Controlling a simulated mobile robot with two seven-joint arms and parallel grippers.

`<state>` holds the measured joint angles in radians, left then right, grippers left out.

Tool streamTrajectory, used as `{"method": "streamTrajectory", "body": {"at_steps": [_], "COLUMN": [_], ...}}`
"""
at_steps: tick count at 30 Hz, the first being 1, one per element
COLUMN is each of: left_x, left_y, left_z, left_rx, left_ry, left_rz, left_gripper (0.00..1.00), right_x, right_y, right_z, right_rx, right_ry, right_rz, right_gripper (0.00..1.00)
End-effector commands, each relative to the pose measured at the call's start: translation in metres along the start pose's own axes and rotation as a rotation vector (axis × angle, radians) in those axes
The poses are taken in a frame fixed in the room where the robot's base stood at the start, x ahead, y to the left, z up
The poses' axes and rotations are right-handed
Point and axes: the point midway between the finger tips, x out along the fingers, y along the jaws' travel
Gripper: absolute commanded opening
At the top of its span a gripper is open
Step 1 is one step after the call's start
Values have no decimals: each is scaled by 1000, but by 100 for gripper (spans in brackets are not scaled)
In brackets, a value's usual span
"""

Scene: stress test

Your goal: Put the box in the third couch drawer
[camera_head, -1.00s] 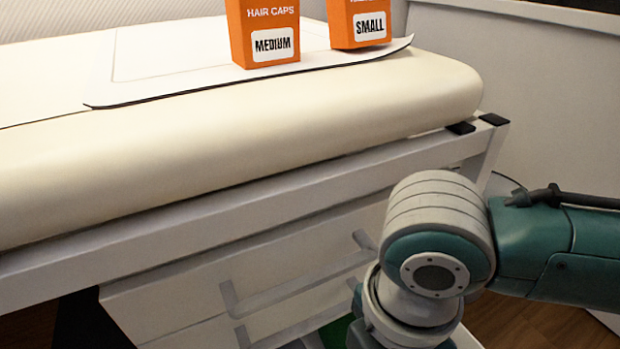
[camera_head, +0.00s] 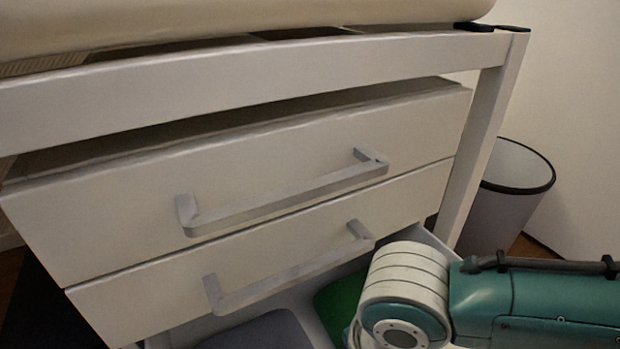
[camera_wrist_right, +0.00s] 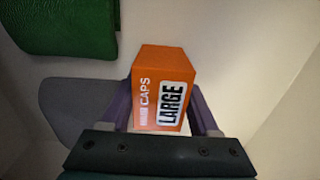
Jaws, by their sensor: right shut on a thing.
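An orange box (camera_wrist_right: 158,85) marked "HAIR CAPS LARGE" shows in the right wrist view. My right gripper (camera_wrist_right: 166,108) is shut on it, with a purple finger on each side. The box is in front of the pale inside of the open third drawer (camera_wrist_right: 60,60); I cannot tell whether it touches the bottom. In the head view this drawer (camera_head: 425,240) stands pulled out below two shut drawers, partly hidden by my right arm. My right gripper and the box are hidden in that view. My left gripper is not in view.
A green item (camera_head: 340,300) and a grey item (camera_head: 262,333) lie in the open drawer. The upper drawer handle (camera_head: 285,195) and second drawer handle (camera_head: 290,275) stick out above it. A grey bin (camera_head: 510,200) stands right of the couch leg (camera_head: 485,150).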

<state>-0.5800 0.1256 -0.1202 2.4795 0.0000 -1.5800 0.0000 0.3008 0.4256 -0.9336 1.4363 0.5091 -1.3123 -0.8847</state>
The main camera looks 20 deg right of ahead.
Motion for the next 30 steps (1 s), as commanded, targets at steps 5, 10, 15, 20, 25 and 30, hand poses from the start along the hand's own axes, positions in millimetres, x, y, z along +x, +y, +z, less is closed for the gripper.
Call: {"method": "streamTrajectory", "body": {"at_steps": [5, 10, 15, 20, 25, 30], "left_x": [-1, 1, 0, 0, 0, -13], "left_y": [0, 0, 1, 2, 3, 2], "left_z": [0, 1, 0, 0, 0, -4], "left_rx": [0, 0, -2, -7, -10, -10], "left_ry": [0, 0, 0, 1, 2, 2], "left_rz": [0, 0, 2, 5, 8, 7], "left_gripper": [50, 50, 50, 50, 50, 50], "right_x": [-1, 3, 2, 2, 2, -15], "right_y": [0, 0, 0, 0, 0, 0], "right_z": [0, 0, 0, 0, 0, 0], "right_rx": [0, 0, 0, 1, 1, 1], "right_ry": [0, 0, 0, 0, 0, -1], "right_rz": [1, 0, 0, 0, 0, 0], "right_gripper": [7, 7, 80, 92, 92, 92]}}
